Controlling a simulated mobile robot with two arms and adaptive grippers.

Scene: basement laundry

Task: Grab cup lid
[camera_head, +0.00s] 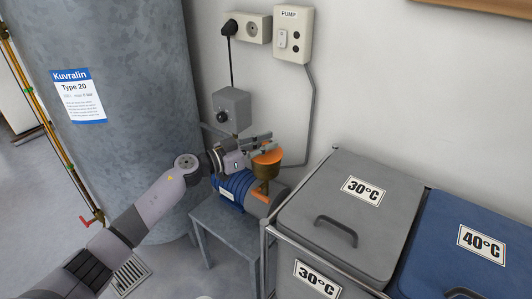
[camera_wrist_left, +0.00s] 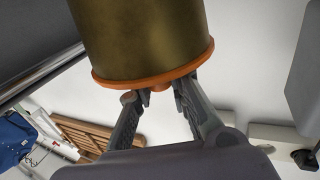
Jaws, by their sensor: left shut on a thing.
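The cup lid (camera_head: 268,157) is orange and sits at the top of a brass cup (camera_head: 264,173) on the blue pump (camera_head: 238,188). My left gripper (camera_head: 262,143) is at the lid from above, shut on its small knob. In the left wrist view the lid's orange rim (camera_wrist_left: 150,82) lies against the end of the brass cup (camera_wrist_left: 145,35), with no clear gap between them. The fingertips (camera_wrist_left: 160,92) are on either side of the knob, which they partly hide. My right gripper is not in view.
The pump stands on a small grey table (camera_head: 215,222). A large grey tank (camera_head: 125,110) is at left. A grey-lidded bin (camera_head: 345,245) and a blue-lidded bin (camera_head: 455,230) stand at right. The wall with a control box (camera_head: 232,108) is close behind.

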